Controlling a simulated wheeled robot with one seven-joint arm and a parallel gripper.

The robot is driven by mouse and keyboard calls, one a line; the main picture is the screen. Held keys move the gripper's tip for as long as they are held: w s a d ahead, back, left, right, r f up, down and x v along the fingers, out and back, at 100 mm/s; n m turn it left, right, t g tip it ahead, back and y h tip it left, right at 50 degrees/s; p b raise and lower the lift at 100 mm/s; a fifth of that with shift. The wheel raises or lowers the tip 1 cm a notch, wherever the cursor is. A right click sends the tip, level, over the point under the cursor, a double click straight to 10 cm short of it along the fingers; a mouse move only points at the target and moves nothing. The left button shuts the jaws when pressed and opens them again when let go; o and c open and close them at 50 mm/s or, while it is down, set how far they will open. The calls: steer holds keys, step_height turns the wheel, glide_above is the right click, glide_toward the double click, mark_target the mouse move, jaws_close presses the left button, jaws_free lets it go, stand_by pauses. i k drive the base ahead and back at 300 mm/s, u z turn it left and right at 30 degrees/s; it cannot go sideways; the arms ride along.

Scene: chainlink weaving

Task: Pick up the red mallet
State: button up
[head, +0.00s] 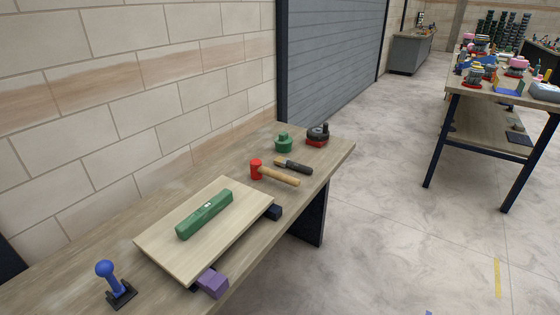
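The red mallet (257,169) lies on the wooden workbench (110,240), to the right of a light wooden board. Its red head points left and its wooden handle (281,177) points right, toward the bench's front edge. A dark-handled tool (294,167) lies just behind the mallet, close to its handle. My gripper is not in view.
On the bench are the board (165,243) with a green level (204,214), a purple block (212,283), a blue-knobbed lever (112,280), a green round object (284,143) and a red-black device (317,136). Another loaded table (465,85) stands right. Open floor (390,240) lies between.

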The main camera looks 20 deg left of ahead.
mark_target(257, 169)
steer(key=u, duration=0.35)
steer(key=i, duration=1)
steer(key=u, duration=0.95)
steer(key=i, duration=0.35)
steer(key=u, duration=0.2)
